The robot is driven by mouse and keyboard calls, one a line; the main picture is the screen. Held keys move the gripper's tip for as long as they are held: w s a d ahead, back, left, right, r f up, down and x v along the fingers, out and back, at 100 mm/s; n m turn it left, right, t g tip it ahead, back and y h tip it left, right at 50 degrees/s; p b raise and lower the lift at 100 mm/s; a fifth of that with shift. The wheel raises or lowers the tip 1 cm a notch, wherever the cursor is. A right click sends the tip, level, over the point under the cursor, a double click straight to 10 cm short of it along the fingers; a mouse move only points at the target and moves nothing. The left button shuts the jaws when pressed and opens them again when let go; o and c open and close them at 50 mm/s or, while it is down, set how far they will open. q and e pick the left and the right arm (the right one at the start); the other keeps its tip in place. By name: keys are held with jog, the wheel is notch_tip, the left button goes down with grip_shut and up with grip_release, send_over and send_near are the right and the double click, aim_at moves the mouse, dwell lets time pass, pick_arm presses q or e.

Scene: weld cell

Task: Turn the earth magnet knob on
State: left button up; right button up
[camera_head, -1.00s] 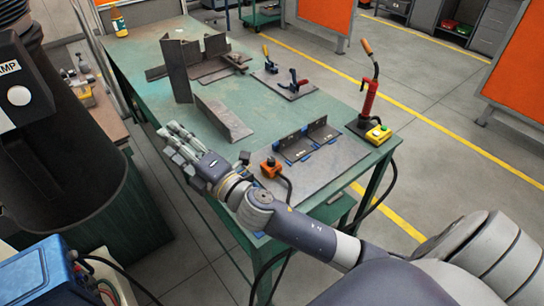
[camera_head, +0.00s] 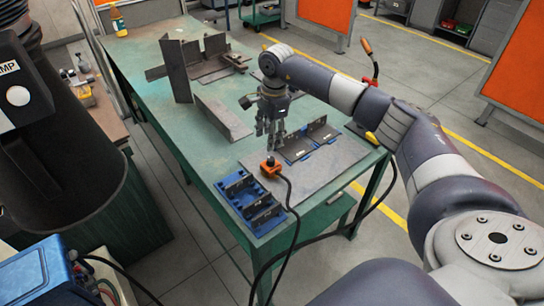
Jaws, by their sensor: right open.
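The earth magnet (camera_head: 270,168) is a small orange block with a dark knob (camera_head: 270,160) on top and a black cable. It sits on the grey steel plate (camera_head: 325,168) at the near end of the green table. My right gripper (camera_head: 270,143) points down, open and empty, just above and behind the magnet in the camera_head view. I see a small gap between its fingers and the knob, though the exact distance is hard to judge. The knob's turned position is too small to read. My left gripper is not in view.
Blue fixtures (camera_head: 250,203) stand at the table's near left edge. Dark angle pieces with blue parts (camera_head: 308,140) stand right of the gripper. A long steel angle (camera_head: 222,117) lies behind. The magnet's cable hangs over the near edge.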

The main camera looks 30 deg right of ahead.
aim_at(272, 159)
jog(key=f, duration=0.3)
jog(key=f+p, duration=0.1)
jog(key=f, duration=0.3)
jog(key=d+f+p, duration=0.1)
jog(key=f, duration=0.2)
jog(key=shift+w+d+f, duration=0.1)
jog(key=shift+w+f, duration=0.1)
jog(key=shift+w, duration=0.1)
grip_shut()
